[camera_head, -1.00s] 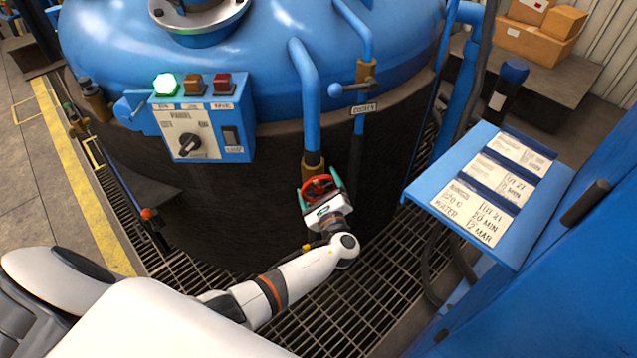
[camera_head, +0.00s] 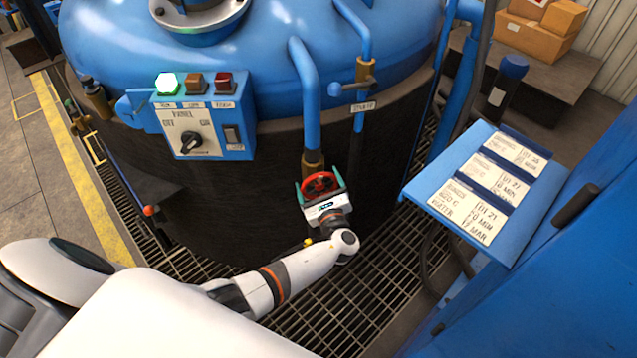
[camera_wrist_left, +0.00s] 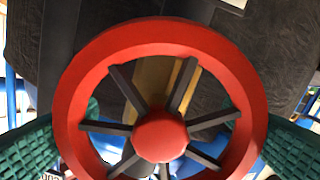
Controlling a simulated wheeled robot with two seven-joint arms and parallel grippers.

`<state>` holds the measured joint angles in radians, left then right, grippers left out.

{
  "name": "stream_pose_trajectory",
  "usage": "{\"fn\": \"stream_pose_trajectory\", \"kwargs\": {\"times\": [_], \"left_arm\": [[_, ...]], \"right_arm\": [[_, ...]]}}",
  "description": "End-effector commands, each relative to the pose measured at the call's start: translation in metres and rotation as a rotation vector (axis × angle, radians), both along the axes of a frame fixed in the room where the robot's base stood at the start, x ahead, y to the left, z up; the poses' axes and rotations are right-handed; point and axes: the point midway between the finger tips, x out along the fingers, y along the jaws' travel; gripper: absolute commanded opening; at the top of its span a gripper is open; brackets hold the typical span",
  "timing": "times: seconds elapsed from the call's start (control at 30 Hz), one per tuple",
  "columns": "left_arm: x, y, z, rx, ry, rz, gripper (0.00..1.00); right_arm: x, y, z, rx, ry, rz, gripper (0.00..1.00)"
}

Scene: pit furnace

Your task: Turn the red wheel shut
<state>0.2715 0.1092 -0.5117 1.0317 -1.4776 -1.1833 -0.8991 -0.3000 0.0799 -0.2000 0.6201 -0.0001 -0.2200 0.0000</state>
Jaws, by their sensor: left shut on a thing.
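The red wheel (camera_head: 320,184) sits on the brass valve at the foot of a blue pipe (camera_head: 307,100) on the furnace front. In the left wrist view the red wheel (camera_wrist_left: 160,135) fills the middle, with dark spokes and a red hub. My left gripper (camera_head: 320,188) is shut on the wheel, its green finger pads at the left and right of the rim. The brass valve body is partly hidden behind the wheel. My right gripper is not in view.
A blue panel box (camera_head: 205,130) with a lit green lamp and a knob is left of the pipe. A blue stand with labels (camera_head: 490,190) is at the right. Floor grating (camera_head: 330,305) lies below.

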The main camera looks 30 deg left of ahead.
Motion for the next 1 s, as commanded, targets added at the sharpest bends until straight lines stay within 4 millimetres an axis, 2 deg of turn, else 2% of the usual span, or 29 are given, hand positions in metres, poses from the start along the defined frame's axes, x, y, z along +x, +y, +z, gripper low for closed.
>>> {"fn": "stream_pose_trajectory", "kwargs": {"times": [0.07, 0.1, 0.17, 0.5, 1.0], "left_arm": [[-0.002, -0.001, -0.004, 0.004, 0.01, -0.001, 0.67], [-0.002, -0.001, -0.003, 0.004, 0.01, -0.001, 0.93], [-0.002, -0.001, -0.003, 0.003, 0.01, -0.001, 1.0], [-0.008, -0.007, -0.002, 0.002, 0.006, -0.001, 1.0], [-0.076, -0.073, -0.003, 0.0, 0.008, -0.002, 1.0]], "right_arm": [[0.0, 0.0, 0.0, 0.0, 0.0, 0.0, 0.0], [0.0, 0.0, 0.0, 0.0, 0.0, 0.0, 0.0], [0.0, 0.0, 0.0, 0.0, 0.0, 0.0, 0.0], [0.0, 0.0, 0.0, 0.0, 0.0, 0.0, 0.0], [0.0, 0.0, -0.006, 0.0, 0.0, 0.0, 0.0]]}}
